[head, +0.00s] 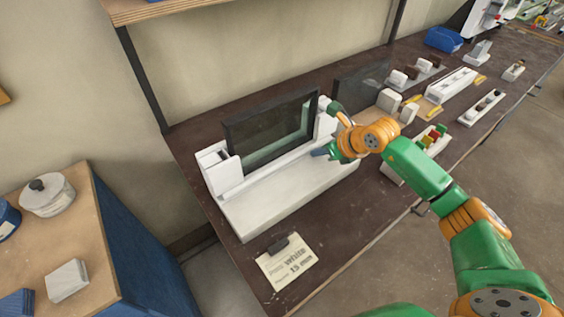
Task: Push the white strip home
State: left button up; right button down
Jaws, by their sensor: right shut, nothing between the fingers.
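A white clamp bench block (285,203) stands on the dark bench, with a dark-framed glass panel (273,130) upright along its back. A long white strip (272,167) appears to lie along the foot of the panel; whether it is fully seated I cannot tell. My right gripper (322,152) is at the right end of the block, low by the strip's right part. Its fingers are shut and empty; whether they touch the strip I cannot tell. The gripper and wrist hide part of that end. My left gripper is not in view.
A paper note (286,262) with a dark clip lies at the bench's front left. Several fixtures and a blue bin (444,39) stand farther right. My right arm crosses over the bench's front edge. A wooden-topped blue cabinet (90,240) stands at left.

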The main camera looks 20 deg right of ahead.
jog(key=shift+s+d, duration=0.25)
jog(key=shift+s, duration=0.4)
jog(key=shift+r, duration=0.15)
notch_tip(320, 180, up, 8)
jog(key=p, duration=0.6)
jog(key=shift+f, duration=0.2)
